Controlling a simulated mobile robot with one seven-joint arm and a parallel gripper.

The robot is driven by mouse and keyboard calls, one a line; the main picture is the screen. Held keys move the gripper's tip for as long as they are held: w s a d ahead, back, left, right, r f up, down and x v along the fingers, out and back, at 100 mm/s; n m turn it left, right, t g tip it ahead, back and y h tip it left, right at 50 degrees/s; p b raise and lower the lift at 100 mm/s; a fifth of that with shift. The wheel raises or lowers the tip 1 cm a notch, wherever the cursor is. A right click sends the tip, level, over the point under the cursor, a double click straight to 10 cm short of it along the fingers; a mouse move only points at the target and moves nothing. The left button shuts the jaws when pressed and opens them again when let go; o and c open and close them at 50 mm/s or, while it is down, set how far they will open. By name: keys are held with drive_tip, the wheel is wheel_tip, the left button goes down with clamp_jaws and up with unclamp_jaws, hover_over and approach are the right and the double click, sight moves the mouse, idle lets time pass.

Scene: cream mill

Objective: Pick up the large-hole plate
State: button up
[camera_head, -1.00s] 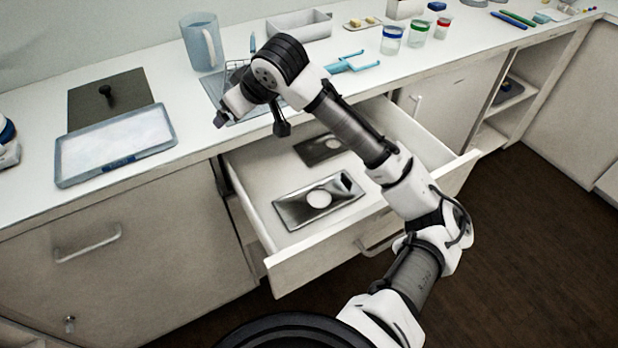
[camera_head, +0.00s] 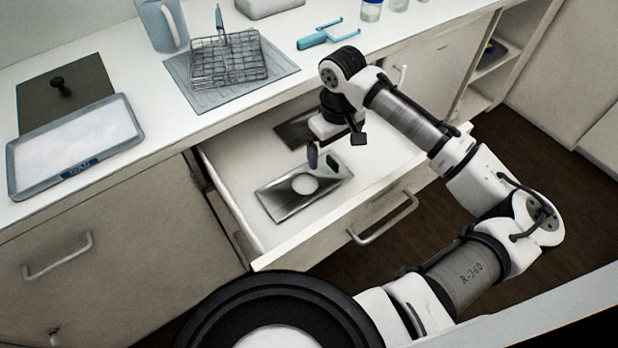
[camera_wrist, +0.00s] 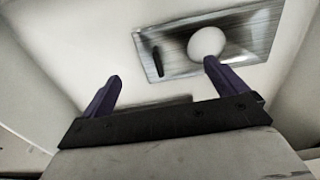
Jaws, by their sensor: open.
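The large-hole plate (camera_head: 279,198) is a shiny grey metal rectangle with a big round hole and a dark slot near one end. It lies flat in the open drawer, towards its front. In the wrist view the plate (camera_wrist: 246,38) is at the upper right, its hole showing the white drawer floor. My gripper (camera_head: 322,160) is open and empty above the drawer, close to the plate's slotted end. Its two purple fingers also show in the wrist view (camera_wrist: 163,88), with the right fingertip overlapping the plate's lower edge in the picture.
A second, darker plate (camera_head: 294,132) lies farther back in the drawer, partly hidden by my arm. The drawer walls (camera_head: 236,215) surround both. On the counter are a wire basket (camera_head: 228,62) on a mat, a blue tool (camera_head: 325,36), a jug (camera_head: 163,25) and a tray (camera_head: 75,148).

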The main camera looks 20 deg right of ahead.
sight(329, 169)
drive_tip(key=shift+w+a+f+p, duration=0.1)
drive_tip(key=shift+f+p, duration=0.1)
drive_tip(key=shift+f, duration=0.75)
drive_tip(key=shift+w+a+f+p, duration=0.1)
drive_tip(key=shift+a+f+p, duration=0.1)
drive_tip(key=shift+f, duration=0.8)
drive_tip(key=shift+a+f+p, duration=0.1)
drive_tip(key=shift+f+p, duration=0.1)
drive_tip(key=shift+f, duration=0.75)
drive_tip(key=c, duration=1)
drive_tip(key=shift+r, duration=0.15)
